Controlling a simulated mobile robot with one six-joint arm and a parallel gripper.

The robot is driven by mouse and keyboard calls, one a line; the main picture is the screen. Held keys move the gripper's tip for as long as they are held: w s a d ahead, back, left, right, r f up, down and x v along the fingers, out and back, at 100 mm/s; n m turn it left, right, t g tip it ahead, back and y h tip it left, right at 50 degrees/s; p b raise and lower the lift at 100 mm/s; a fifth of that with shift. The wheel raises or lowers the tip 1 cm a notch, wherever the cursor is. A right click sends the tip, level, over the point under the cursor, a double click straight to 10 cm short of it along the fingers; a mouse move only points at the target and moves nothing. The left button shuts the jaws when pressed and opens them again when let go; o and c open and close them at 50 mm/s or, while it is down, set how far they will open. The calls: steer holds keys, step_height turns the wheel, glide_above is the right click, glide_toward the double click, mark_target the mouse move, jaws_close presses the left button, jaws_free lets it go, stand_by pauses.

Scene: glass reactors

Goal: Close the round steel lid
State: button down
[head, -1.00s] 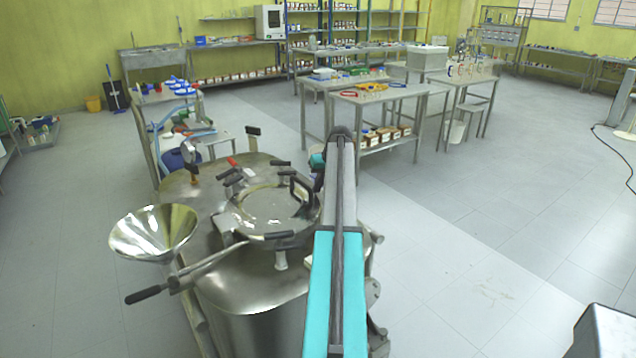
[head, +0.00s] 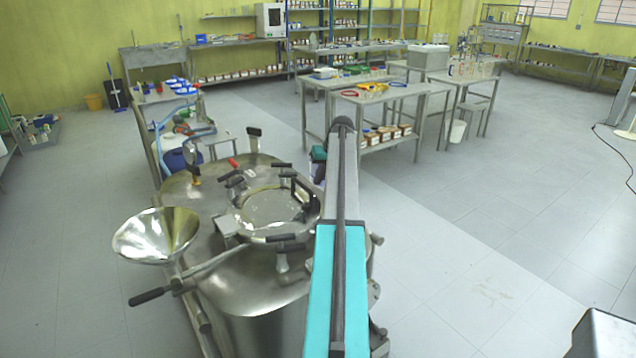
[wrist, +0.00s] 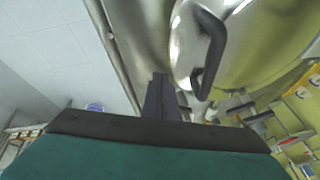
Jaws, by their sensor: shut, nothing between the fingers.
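The round steel lid (head: 268,208) lies about level on top of the steel reactor vessel (head: 225,285) in the head view. I cannot tell whether its rim is fully seated. Its black loop handle (head: 306,192) stands at the lid's right side. In the wrist view the shiny lid (wrist: 250,45) fills the upper right, with the handle (wrist: 207,55) in front of it. My gripper (wrist: 164,82) is shut and empty, left of the handle and apart from it in that picture. In the head view my arm mostly hides the gripper.
Several black-handled clamps surround the lid, one (head: 287,248) at its front. A steel funnel (head: 157,235) and a long lever (head: 150,296) stick out on the vessel's left. A blue container (head: 178,160) stands behind. Open floor (head: 490,240) lies to the right.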

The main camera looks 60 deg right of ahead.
steer(key=s+d+r+b, duration=0.2)
steer(key=s+d+r, duration=0.1)
steer(key=s+d, duration=0.3)
steer(key=shift+s+r, duration=0.2)
steer(key=shift+s, duration=0.1)
stand_by(0.6)
